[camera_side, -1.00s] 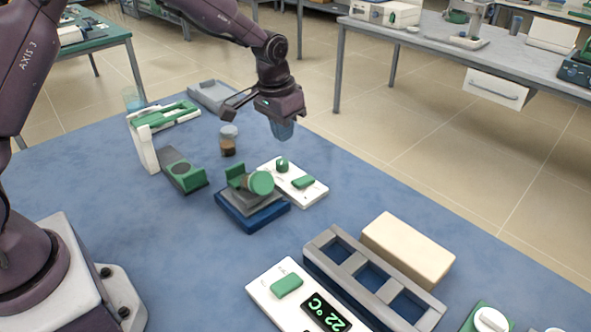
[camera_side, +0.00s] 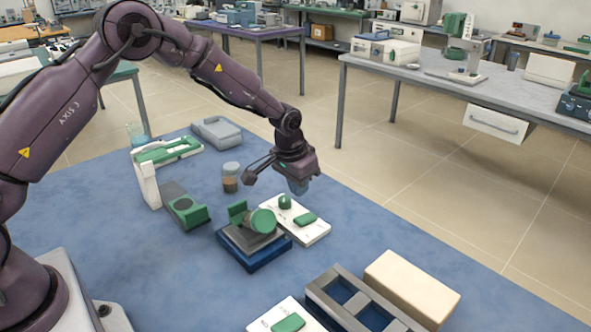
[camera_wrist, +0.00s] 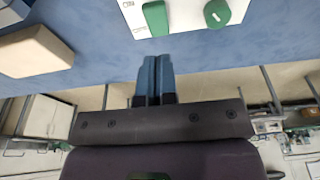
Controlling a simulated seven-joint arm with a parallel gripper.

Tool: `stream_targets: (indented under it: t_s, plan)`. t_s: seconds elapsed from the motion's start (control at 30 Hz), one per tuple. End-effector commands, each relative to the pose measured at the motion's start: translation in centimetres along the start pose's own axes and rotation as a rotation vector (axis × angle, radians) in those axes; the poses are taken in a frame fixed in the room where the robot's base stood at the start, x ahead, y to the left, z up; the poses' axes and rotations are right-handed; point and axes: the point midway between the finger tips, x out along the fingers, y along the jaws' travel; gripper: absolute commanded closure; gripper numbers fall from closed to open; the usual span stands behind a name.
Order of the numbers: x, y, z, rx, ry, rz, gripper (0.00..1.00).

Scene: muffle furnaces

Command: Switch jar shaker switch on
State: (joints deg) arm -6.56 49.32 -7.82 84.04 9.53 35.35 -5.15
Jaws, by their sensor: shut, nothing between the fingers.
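The jar shaker (camera_side: 262,251) has a dark blue base and a grey platform, with a green-lidded jar (camera_side: 263,221) lying on its side on top. Just behind it is a white control panel (camera_side: 312,234) with a round green knob (camera_side: 285,201) and a green rocker switch (camera_side: 306,219). The wrist view shows the rocker (camera_wrist: 155,18) and knob (camera_wrist: 217,12) at the top edge. My gripper (camera_side: 298,188) is above the panel's far side, apart from it. Its blue fingers (camera_wrist: 153,80) are together and empty. The rocker's tilt is too small to tell.
A small brown-filled jar (camera_side: 230,184) stands left of my gripper. A grey rack (camera_side: 345,298) and a beige block (camera_side: 412,287) are at front right. Another white panel with a green switch (camera_side: 288,323) is at the bottom edge. Blue table is clear right of the panel.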

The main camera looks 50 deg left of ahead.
Motion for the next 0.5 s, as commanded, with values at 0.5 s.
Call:
stream_targets:
  t_s: [0.5]
  plan:
    - [5.9, 0.0, 1.5, 0.000, 0.002, -0.001, 1.00]
